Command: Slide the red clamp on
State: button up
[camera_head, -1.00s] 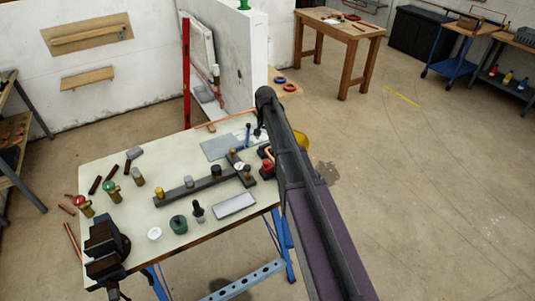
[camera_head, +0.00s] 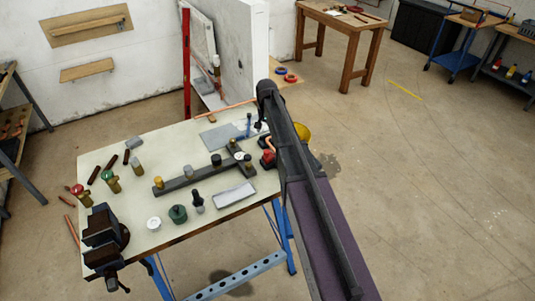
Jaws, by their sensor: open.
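A small red piece (camera_head: 268,157), which may be the red clamp, sits at the right edge of the pale worktable (camera_head: 135,213). It is partly hidden by my arm, and I cannot tell whether it is on a pipe. A copper pipe (camera_head: 240,104) runs along the table's back edge and passes behind my arm. A short copper bend shows just above the red piece. My arm crosses the view from the bottom right to the table's right end. My gripper is hidden behind it.
A dark bar fixture (camera_head: 183,183) lies mid-table. Brass valves with red and green knobs (camera_head: 109,180), dark tubes and a black vise (camera_head: 105,240) fill the left. A grey plate (camera_head: 234,195) lies at the front right. A white wall (camera_head: 240,55) stands behind. Floor at right is open.

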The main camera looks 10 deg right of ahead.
aim_at(267, 151)
jog(key=shift+f+b, duration=5.3)
jog(key=shift+f, duration=0.3)
